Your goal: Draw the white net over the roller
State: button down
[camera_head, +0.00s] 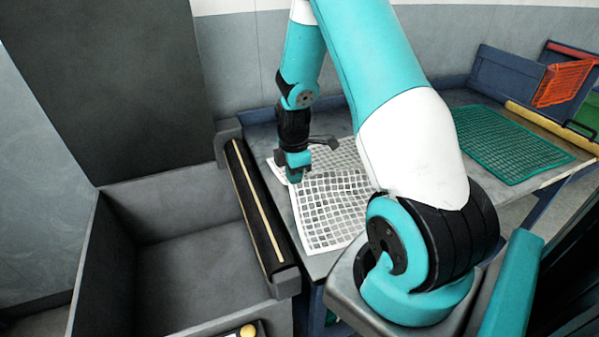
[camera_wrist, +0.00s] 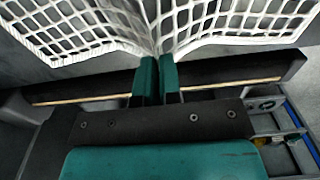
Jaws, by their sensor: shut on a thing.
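The white net (camera_head: 332,200) lies on the grey table, its left edge close to the roller. The roller (camera_head: 249,200) is a dark bar with a pale stripe along the table's left side. My gripper (camera_head: 294,176) is at the net's left edge, just right of the roller. In the wrist view my gripper (camera_wrist: 158,82) is shut on the white net (camera_wrist: 205,22), which is pinched and gathered into folds at the fingertips. The roller also shows there (camera_wrist: 85,90), crossing behind the fingers. My arm hides part of the net in the head view.
A large open grey bin (camera_head: 120,190) stands left of the roller, its inside empty where visible. A green net (camera_head: 508,143) lies on the table at right. A yellow rod (camera_head: 550,128) and coloured crates (camera_head: 505,75) are behind it. A wall closes the back.

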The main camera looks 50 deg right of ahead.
jog(key=w+a+p, duration=0.1)
jog(key=w+a, duration=0.4)
jog(key=a, duration=0.5)
jog(key=w+a, duration=0.5)
jog(key=a, duration=0.5)
notch_tip(320, 180, down, 9)
jog(key=b, duration=0.6)
jog(key=shift+s+d, duration=0.15)
jog(key=shift+s, duration=0.05)
grip_release()
dwell(0.6)
jog(key=shift+r, duration=0.1)
notch_tip(320, 180, up, 5)
jog(key=p, duration=0.4)
jog(key=shift+r, duration=0.2)
